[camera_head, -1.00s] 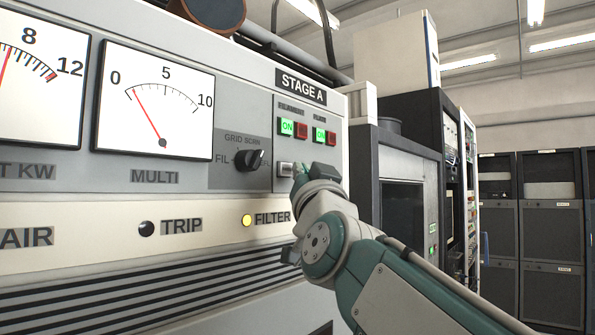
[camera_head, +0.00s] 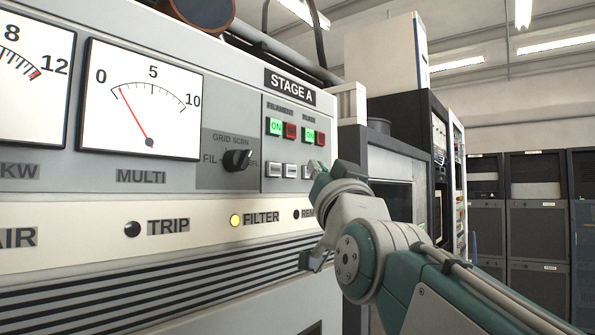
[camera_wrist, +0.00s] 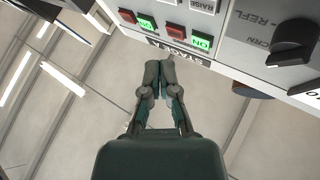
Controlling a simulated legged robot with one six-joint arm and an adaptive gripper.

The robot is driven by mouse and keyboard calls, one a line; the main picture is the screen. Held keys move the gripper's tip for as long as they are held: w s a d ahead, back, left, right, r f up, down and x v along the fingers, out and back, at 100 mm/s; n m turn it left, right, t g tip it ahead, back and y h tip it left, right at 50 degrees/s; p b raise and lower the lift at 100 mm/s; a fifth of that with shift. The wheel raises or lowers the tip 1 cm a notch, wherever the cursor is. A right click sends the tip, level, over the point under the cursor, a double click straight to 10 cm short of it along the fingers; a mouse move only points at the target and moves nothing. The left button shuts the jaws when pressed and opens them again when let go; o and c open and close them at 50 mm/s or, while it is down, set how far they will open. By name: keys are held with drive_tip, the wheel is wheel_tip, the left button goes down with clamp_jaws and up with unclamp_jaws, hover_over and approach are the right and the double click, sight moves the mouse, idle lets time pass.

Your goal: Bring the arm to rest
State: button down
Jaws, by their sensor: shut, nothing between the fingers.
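My arm reaches in from the lower right in the head view, with my gripper (camera_head: 316,170) just in front of the right part of the grey STAGE A panel (camera_head: 225,110). It appears near the small grey buttons below the lit ON buttons. In the wrist view my gripper (camera_wrist: 160,92) has its two dark green fingers together, empty. The panel shows upside down along the upper right there. I cannot tell the exact gap between fingertips and panel.
The panel carries the MULTI meter (camera_head: 139,99), a black rotary knob (camera_head: 237,160), a green ON button (camera_head: 275,126) and a lit yellow FILTER lamp (camera_head: 235,220). Dark racks (camera_head: 538,225) stand at the far right.

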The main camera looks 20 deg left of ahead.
drive_tip(key=s+d+f+g+h, duration=0.1)
drive_tip(key=d+f+g+h, duration=0.15)
drive_tip(key=d+f, duration=0.45)
drive_tip(key=s+d+f+m+g+h, duration=0.1)
drive_tip(key=d+f+g+h, duration=0.15)
drive_tip(key=f, duration=0.75)
drive_tip(key=s+d+f+g+h, duration=0.1)
drive_tip(key=d+f+g+h, duration=0.15)
drive_tip(key=d+f, duration=0.45)
drive_tip(key=s+d+f+g+h, duration=0.1)
drive_tip(key=s+d+f+g, duration=0.1)
drive_tip(key=s+f, duration=0.3)
drive_tip(key=s+d+f+m+g+h, duration=0.1)
drive_tip(key=s+d+f+g+h, duration=0.1)
drive_tip(key=f, duration=0.9)
drive_tip(key=s+d+f+m+g+h, duration=0.1)
drive_tip(key=s+d+f+g, duration=0.2)
drive_tip(key=s+d+f, duration=0.2)
drive_tip(key=s+f, duration=0.3)
drive_tip(key=f, duration=0.1)
drive_tip(key=shift+s, duration=0.4)
drive_tip(key=shift+r, duration=0.1)
drive_tip(key=shift+d+m, duration=0.1)
drive_tip(key=shift+m, duration=0.2)
